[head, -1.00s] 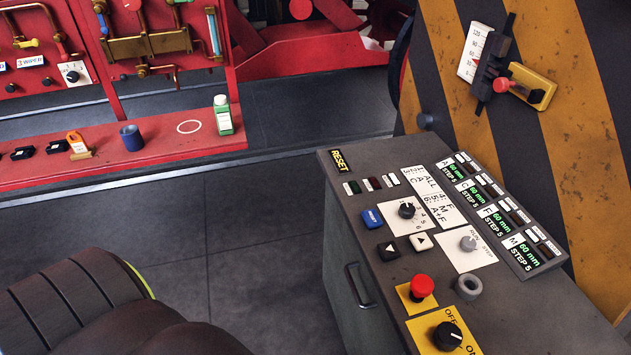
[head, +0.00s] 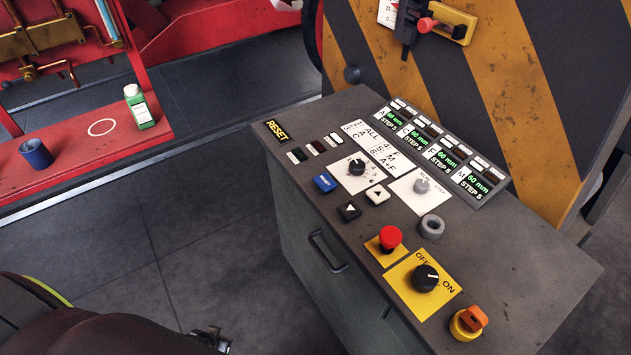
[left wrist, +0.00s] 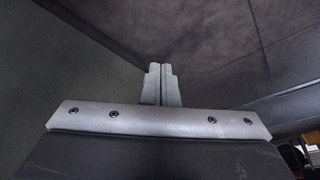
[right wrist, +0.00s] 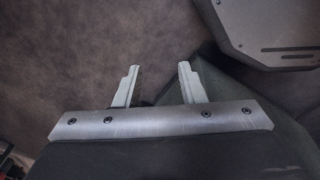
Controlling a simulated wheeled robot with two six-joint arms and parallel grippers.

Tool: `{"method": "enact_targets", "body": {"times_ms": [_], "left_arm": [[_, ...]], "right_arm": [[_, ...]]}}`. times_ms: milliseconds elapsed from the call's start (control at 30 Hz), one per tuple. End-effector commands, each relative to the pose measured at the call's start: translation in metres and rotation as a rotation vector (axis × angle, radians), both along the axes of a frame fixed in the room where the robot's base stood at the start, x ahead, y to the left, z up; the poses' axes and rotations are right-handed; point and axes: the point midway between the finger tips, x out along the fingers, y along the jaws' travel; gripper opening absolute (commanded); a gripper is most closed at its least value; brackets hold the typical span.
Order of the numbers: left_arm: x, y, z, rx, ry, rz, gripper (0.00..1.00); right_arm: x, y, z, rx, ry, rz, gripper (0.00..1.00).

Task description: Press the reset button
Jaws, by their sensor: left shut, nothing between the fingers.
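The blue button (head: 325,182) with small white lettering sits on the top of the grey control console, left of the numbered black rotary knob (head: 357,165). A yellow-on-black RESET label (head: 277,131) is at the console's far left corner. My left gripper (left wrist: 161,85) is shut and empty in the left wrist view, with a dark floor beyond its fingertips. A dark gripper-like part of mine shows at the bottom edge of the head view, well below and left of the blue button. My right gripper (right wrist: 160,68) is open and empty above the floor.
Nearby on the console (head: 500,270) are black (head: 349,210) and white (head: 376,195) arrow buttons, a red mushroom button (head: 390,238), an OFF/ON knob (head: 426,278) and an orange knob (head: 470,322). A handle (head: 327,251) sticks out of its front. Floor left of it is clear.

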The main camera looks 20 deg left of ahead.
Motion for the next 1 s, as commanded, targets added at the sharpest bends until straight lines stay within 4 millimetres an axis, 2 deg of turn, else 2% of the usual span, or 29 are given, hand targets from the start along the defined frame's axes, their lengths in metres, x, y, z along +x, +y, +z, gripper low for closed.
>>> {"method": "enact_targets", "body": {"times_ms": [33, 100, 167, 200, 267, 300, 367, 400, 533, 600, 700, 833, 1000], "left_arm": [[0.048, 0.014, 0.018, -0.001, -0.085, -0.004, 0.00], [0.102, 0.025, 0.052, -0.019, -0.186, -0.015, 0.00], [0.145, 0.029, 0.085, -0.041, -0.272, -0.034, 0.00], [0.172, 0.030, 0.109, -0.058, -0.329, -0.053, 0.00], [0.207, 0.027, 0.148, -0.084, -0.412, -0.090, 0.00], [0.228, 0.022, 0.175, -0.105, -0.466, -0.119, 0.00], [0.254, 0.013, 0.218, -0.134, -0.544, -0.174, 0.00], [0.268, 0.004, 0.246, -0.156, -0.594, -0.215, 0.00], [0.292, -0.034, 0.337, -0.223, -0.739, -0.378, 0.00], [0.293, -0.056, 0.379, -0.254, -0.799, -0.470, 0.00], [0.285, -0.085, 0.424, -0.287, -0.859, -0.593, 0.00], [0.271, -0.110, 0.460, -0.314, -0.903, -0.706, 0.00], [0.262, -0.123, 0.476, -0.326, -0.921, -0.763, 0.00]], "right_arm": [[0.000, 0.002, -0.011, 0.003, 0.000, -0.001, 0.36], [0.000, 0.006, -0.018, 0.007, -0.001, -0.002, 0.36], [0.001, 0.009, -0.024, 0.011, -0.001, -0.004, 0.36], [0.001, 0.011, -0.028, 0.014, -0.001, -0.005, 0.36], [0.001, 0.012, -0.034, 0.016, -0.001, -0.004, 0.36], [0.001, 0.013, -0.038, 0.016, -0.001, -0.005, 0.36], [0.001, 0.012, -0.043, 0.016, -0.001, -0.004, 0.36], [0.001, 0.012, -0.047, 0.016, -0.001, -0.004, 0.36], [0.001, 0.011, -0.059, 0.014, -0.001, -0.005, 0.36], [0.001, 0.009, -0.064, 0.011, -0.001, -0.004, 0.36], [0.001, 0.007, -0.070, 0.008, -0.002, -0.003, 0.36], [0.001, 0.005, -0.074, 0.005, -0.001, -0.001, 0.36], [0.001, 0.004, -0.075, 0.004, -0.001, -0.001, 0.36]]}}
